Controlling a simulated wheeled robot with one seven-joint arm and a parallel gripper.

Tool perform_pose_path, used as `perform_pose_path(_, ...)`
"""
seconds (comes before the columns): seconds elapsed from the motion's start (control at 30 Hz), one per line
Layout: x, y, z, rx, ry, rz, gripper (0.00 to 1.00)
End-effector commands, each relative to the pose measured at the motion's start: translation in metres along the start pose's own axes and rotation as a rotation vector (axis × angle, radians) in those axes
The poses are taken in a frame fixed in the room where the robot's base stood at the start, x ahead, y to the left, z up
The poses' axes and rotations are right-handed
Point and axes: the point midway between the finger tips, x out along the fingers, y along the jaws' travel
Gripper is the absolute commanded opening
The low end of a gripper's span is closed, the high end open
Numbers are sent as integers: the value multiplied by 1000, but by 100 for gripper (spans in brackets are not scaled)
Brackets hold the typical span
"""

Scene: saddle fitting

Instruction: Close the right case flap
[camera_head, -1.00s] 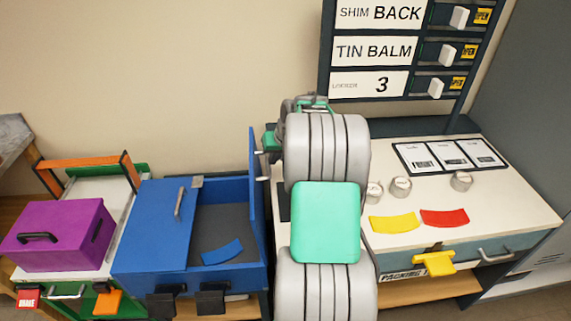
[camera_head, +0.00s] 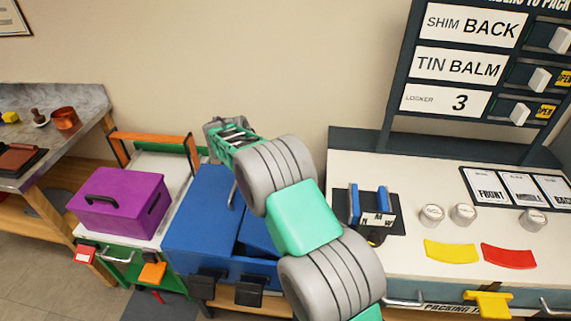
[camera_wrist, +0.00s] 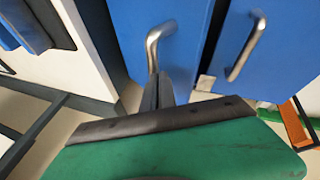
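The blue case (camera_head: 225,262) stands left of my arm. Its left flap (camera_head: 200,215) lies shut, with a metal handle (camera_head: 233,192). The right flap (camera_head: 259,234) is tilted down over the opening, and a dark gap shows beside it; my arm hides much of it. In the wrist view the right flap (camera_wrist: 178,28) is the left blue panel, and its handle (camera_wrist: 155,45) is at my fingertips. My gripper (camera_wrist: 158,88) has its dark fingers together, close to that handle; contact is unclear. The left flap's handle (camera_wrist: 245,48) shows at right.
A purple box (camera_head: 120,200) sits on the cart to the left, with an orange handle bar (camera_head: 155,138) behind it. The white bench (camera_head: 400,165) on the right carries a blue slotted holder (camera_head: 371,208), several round tins and yellow and red pieces.

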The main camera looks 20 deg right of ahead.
Motion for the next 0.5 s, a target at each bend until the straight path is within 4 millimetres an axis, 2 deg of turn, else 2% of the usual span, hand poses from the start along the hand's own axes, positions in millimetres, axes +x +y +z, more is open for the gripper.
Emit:
perform_pose_path(0.03,9,-13,2,-2,-1,-1,0)
perform_pose_path(0.2,29,-42,3,2,-2,1,0)
perform_pose_path(0.5,60,-79,7,6,-1,1,0)
